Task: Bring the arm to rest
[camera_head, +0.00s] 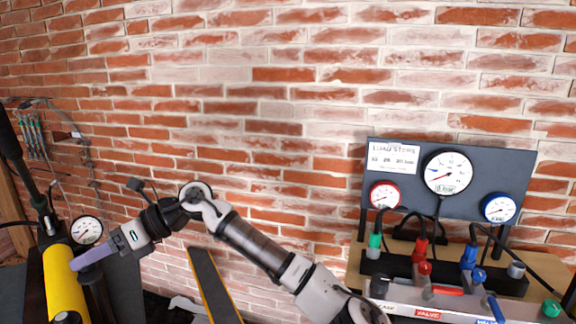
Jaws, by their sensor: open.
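My arm (255,246) reaches from the lower right up to a bent wrist (195,197) left of the picture's middle, in front of the brick wall. From there it slopes down to the left. My gripper (82,268) is at the lower left, open, with a grey-purple finger showing side-on; its other finger is hard to make out. It overlaps a yellow cylinder (62,284) in the picture. I cannot tell whether they touch. I see nothing held between the jaws.
A round gauge (86,230) and a black lever (22,160) stand by the yellow cylinder. At right, a grey panel (407,181) carries several dials above coloured valves (425,268) and hoses on a wooden bench. A dark yellow-edged board (215,288) leans below my arm. The brick wall (250,100) is bare above.

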